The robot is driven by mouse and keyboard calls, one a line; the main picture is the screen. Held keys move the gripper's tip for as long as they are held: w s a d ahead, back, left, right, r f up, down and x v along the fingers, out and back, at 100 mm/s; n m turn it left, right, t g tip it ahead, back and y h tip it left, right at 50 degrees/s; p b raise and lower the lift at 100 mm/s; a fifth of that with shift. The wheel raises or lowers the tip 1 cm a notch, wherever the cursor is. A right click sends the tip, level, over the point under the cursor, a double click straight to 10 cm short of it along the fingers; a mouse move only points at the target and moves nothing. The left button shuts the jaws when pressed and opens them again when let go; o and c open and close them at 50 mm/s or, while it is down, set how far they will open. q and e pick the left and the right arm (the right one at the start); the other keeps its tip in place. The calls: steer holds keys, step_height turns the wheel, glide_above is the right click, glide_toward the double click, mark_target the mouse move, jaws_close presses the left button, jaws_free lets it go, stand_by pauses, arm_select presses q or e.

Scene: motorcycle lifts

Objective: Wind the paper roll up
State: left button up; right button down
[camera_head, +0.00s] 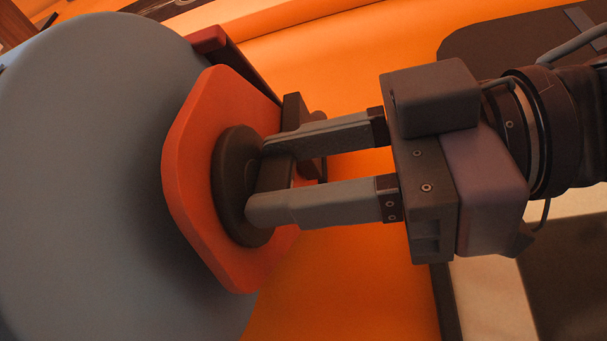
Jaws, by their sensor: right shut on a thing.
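The paper roll (90,190) is a large blue-grey round end that fills the left of the head view. An orange-red plate (190,190) with rounded corners stands against its right side. A dark round hub (228,190) sits on the plate, with a dark bar-shaped handle (275,175) sticking out from it. My right gripper (262,180) comes in from the right, its two grey fingers closed on either side of the dark handle. The fingertips hide part of the hub. My left gripper is not in view.
An orange surface (340,270) lies behind and below the gripper. A dark red bar (235,60) runs behind the orange-red plate. A dark panel (490,45) is at the upper right, and a pale strip (490,300) at the lower right.

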steer(key=n+p, duration=0.1)
steer(key=n, duration=0.3)
steer(key=shift+n, duration=0.3)
steer(key=n+p, duration=0.1)
steer(key=n, duration=0.4)
steer(key=shift+f, duration=0.2)
steer(key=n, duration=0.5)
steer(key=shift+w+f+n, duration=0.1)
steer(key=shift+n, duration=0.3)
steer(key=n, duration=0.5)
steer(key=shift+w, duration=0.1)
steer(key=shift+n, duration=0.4)
steer(key=c, duration=0.9)
jaws_free()
